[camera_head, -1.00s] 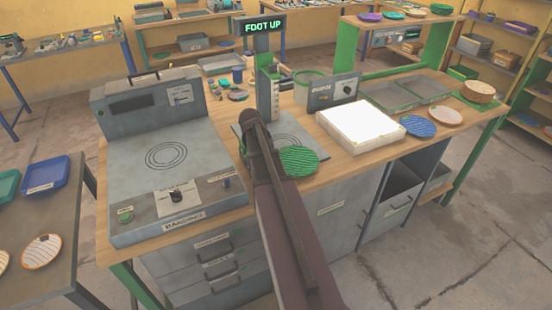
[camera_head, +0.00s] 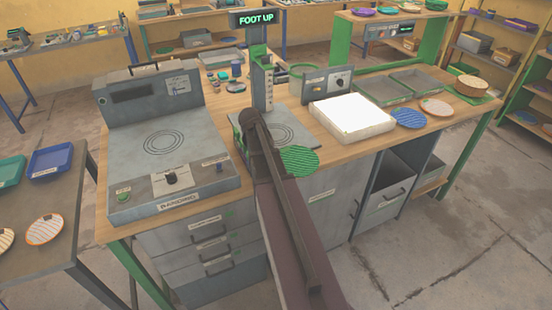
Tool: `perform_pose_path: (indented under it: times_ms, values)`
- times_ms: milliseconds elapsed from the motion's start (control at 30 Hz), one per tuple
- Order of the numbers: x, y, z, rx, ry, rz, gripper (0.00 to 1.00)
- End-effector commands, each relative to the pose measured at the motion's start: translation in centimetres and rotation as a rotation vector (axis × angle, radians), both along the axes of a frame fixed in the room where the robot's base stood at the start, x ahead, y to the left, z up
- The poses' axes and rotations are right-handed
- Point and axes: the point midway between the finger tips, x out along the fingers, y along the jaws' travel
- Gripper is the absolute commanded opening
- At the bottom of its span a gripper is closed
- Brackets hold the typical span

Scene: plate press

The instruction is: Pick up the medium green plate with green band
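A green plate (camera_head: 299,160) with fine pale stripes is just right of the end of my arm, over the front edge of the workbench. It hangs partly past that edge, and its left side is hidden behind my arm. I cannot make out a separate band on its rim. My arm covers my gripper, so its fingers do not show. The plate keeps its place beside my arm while the bench shifts in the picture, which shows my gripper holding it.
The banding machine (camera_head: 165,150) is to the left. A bright white light box (camera_head: 352,118), a blue plate (camera_head: 408,118) and an orange-striped plate (camera_head: 436,107) are to the right. Floor is clear at front right.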

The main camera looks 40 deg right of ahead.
Motion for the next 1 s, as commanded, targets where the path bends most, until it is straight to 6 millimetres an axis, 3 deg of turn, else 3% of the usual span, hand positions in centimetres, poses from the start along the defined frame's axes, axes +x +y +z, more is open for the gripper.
perform_pose_path:
  times_ms: [467, 500, 600, 1000]
  values:
    - [0.01, 0.1, -0.03, 0.002, -0.001, 0.0, 0.0]
    - [0.01, 0.08, -0.03, 0.002, -0.001, 0.0, 0.2]
    - [0.01, 0.08, -0.03, 0.001, -0.001, 0.0, 0.49]
    - [-0.04, 0.01, -0.01, 0.0, 0.0, -0.001, 0.51]
